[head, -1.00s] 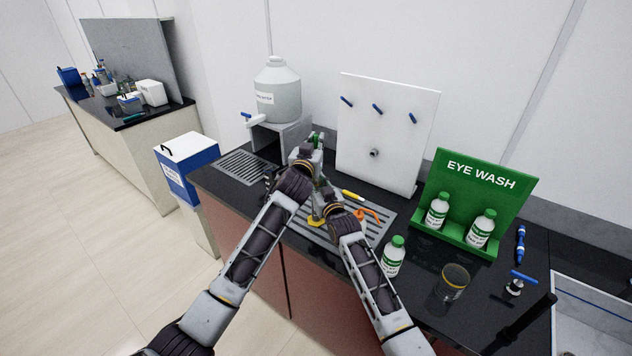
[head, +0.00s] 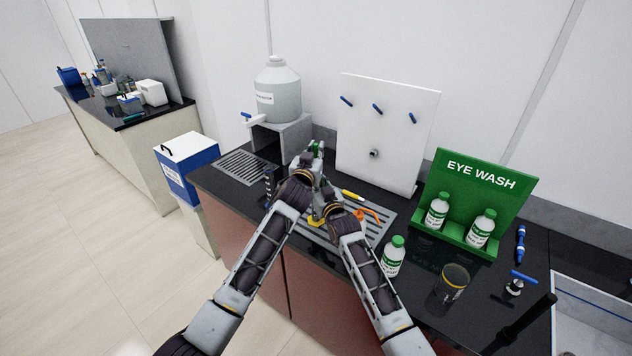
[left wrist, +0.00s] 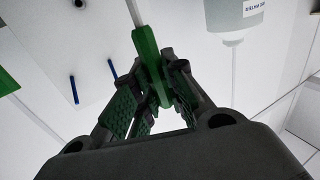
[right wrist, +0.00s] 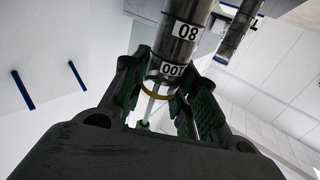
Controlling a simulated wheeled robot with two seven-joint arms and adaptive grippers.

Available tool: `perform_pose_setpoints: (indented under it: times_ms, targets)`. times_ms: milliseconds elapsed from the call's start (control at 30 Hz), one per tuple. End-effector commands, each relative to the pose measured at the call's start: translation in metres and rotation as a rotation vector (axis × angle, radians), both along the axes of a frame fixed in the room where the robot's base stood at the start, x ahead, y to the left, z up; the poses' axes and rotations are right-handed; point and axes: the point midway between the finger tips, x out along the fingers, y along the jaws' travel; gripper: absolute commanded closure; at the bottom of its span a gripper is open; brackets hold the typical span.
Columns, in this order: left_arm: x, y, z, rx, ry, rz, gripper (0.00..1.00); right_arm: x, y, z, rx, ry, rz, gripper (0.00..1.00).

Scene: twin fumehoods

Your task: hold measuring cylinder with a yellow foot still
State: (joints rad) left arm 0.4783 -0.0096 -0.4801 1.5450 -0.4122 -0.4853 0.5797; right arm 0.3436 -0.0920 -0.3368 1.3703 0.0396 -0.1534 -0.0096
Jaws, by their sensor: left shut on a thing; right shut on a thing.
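The measuring cylinder's yellow foot (head: 316,221) shows in the head view over the grated tray (head: 378,222); my arms hide most of its body. In the right wrist view its grey, see-through body (right wrist: 180,45) bears the marks 80 and 100 and a yellow ring. My right gripper (right wrist: 165,108) is shut around it near that ring. My left gripper (left wrist: 155,88) is shut on a green handle (left wrist: 150,60) with a thin white rod, above the cylinder. In the right wrist view the rod meets the cylinder's mouth; how deep it reaches, I cannot tell.
A white peg board (head: 385,130) stands behind, with a water carboy (head: 278,95) on a grey stand at left. A green eye wash station (head: 482,185), a loose bottle (head: 392,257) and a beaker (head: 453,283) are at right. A yellow pen-like thing (head: 352,195) lies behind my right arm.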

Motion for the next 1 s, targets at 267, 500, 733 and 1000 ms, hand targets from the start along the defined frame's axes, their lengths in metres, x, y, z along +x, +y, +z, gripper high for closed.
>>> perform_pose_setpoints:
  times_ms: [267,500,733,1000]
  targets:
    - [0.0,0.0,0.015,-0.001,-0.002,0.0,1.0,0.0,0.0,0.0,0.0,0.0,0.0,0.85]
    - [0.0,0.0,0.028,0.0,-0.001,0.0,1.0,0.0,0.0,0.0,0.0,0.0,0.0,0.85]
    - [0.0,0.0,0.03,0.0,-0.001,0.0,1.0,0.0,0.0,0.0,0.0,0.0,0.0,0.85]
    - [0.0,0.0,0.027,0.0,0.0,0.0,1.0,0.0,0.0,0.0,0.0,0.0,0.0,0.85]
